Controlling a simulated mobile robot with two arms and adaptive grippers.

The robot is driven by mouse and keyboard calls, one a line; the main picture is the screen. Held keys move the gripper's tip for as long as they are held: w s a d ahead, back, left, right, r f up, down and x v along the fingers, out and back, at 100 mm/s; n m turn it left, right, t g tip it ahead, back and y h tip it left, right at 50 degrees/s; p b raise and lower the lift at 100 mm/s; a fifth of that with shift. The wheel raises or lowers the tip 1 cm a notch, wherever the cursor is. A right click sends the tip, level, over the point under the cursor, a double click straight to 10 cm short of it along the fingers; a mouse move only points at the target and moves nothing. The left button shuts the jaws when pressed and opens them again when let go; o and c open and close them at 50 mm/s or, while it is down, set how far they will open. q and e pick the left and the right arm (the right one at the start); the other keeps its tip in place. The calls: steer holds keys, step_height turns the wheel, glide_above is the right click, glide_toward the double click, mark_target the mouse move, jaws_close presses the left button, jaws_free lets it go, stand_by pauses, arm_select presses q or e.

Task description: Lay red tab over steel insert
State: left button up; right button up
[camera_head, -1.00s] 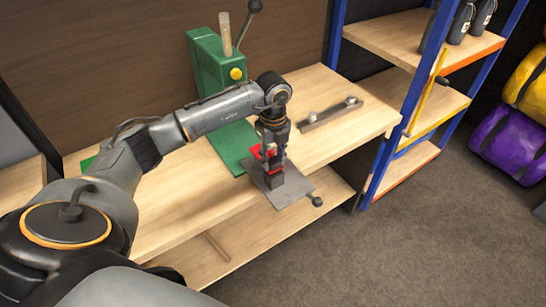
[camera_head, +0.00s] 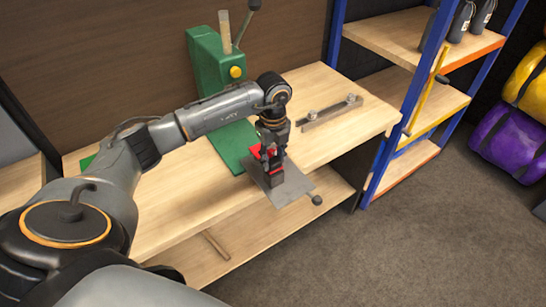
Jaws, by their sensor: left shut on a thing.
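My left gripper (camera_head: 271,160) points down over a grey metal plate (camera_head: 293,190) at the bench's front edge. It is shut on a red tab (camera_head: 256,165), of which a part shows beside the fingers. A dark block (camera_head: 276,179) stands on the plate just below and in front of the fingers. I cannot make out the steel insert for certain; the gripper and the block cover that spot. Whether the tab touches anything below it is too small to tell. My right gripper is not in view.
A green press (camera_head: 212,75) with a lever stands behind on the wooden bench (camera_head: 318,140). A metal bar with two knobs (camera_head: 330,112) lies to the right. A black-knobbed handle (camera_head: 316,200) sticks out past the bench edge. Blue-framed shelves (camera_head: 420,95) stand at the right.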

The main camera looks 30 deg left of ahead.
arm_select(q)
steer(key=shift+f, duration=0.45)
stand_by(1.3)
stand_by(0.6)
steer(key=o, duration=1.2)
steer(key=shift+r, duration=0.2)
step_height(320, 180, up, 12)
steer(key=shift+f, duration=0.1)
steer(key=shift+f, duration=0.1)
